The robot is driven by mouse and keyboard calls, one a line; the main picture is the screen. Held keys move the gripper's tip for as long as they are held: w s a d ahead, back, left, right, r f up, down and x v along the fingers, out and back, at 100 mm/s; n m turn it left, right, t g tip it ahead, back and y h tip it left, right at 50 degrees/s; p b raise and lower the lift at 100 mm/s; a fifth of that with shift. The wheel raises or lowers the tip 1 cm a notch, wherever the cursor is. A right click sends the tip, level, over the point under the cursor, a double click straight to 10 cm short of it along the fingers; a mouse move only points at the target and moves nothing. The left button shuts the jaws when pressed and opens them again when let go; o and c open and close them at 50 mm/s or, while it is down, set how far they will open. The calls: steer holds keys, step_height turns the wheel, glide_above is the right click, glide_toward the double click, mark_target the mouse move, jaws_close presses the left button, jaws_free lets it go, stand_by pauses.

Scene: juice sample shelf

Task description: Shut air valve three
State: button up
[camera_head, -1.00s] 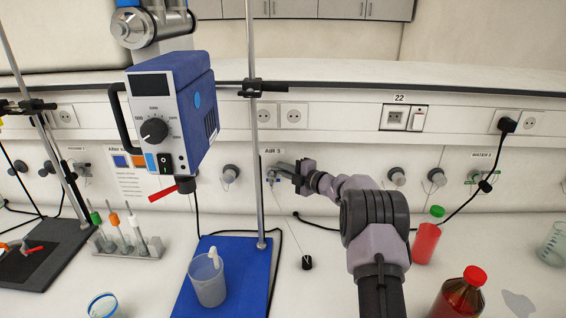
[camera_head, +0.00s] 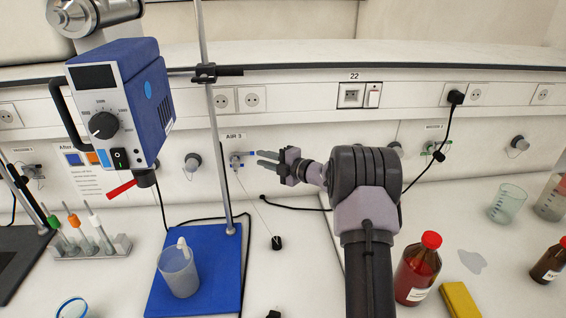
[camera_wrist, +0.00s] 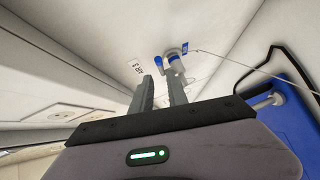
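The air valve three, a small grey fitting with blue parts (camera_head: 237,160), is on the back wall under the "AIR 3" label (camera_head: 235,136). In the wrist view the valve (camera_wrist: 174,57) is just beyond the fingertips, with a blue tag and a thin line running off right. My gripper (camera_head: 256,160) is right of the valve in the head view, pointing at it. Its two fingers are apart with nothing between them; in the wrist view the gripper (camera_wrist: 160,76) also shows a gap. I cannot tell whether a fingertip touches the valve.
A metal stand rod (camera_head: 213,140) rises from a blue base (camera_head: 215,285) left of the valve. A blue stirrer (camera_head: 120,100) hangs there above a beaker (camera_head: 180,272). A black weight (camera_head: 276,242) sits below the valve. A red bottle (camera_head: 417,270) stands right of my arm.

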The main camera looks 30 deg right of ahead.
steer(key=v, duration=0.8)
steer(key=shift+s+d+p, duration=0.15)
steer(key=shift+s+p, duration=0.2)
steer(key=shift+p, duration=0.05)
step_height(320, 180, up, 6)
steer(key=w+m+t+h+b, duration=0.1)
steer(key=w+m+h+b, duration=0.1)
steer(key=m+h, duration=0.25)
steer(key=s+a+r+m+g+h+b, duration=0.2)
steer(key=s+a+r+m+h, duration=0.35)
steer(key=m, duration=0.45)
steer(key=s+a+f+m+g+y+b, duration=0.1)
steer(key=s+a+f+m+g, duration=0.1)
steer(key=s+a, duration=0.5)
steer(key=s+a+f+m+g+y+b, duration=0.1)
steer(key=s+a+f+m, duration=0.4)
steer(key=s, duration=1)
steer(key=s+a+f+m+g+y+b, duration=0.2)
steer(key=s+a+f+m+g+y, duration=0.1)
steer(key=s+a, duration=0.7)
step_height(320, 180, down, 2)
steer(key=shift+s+f+m+g, duration=0.2)
steer(key=shift+s+m+g, duration=0.35)
steer(key=shift+s+g, duration=0.55)
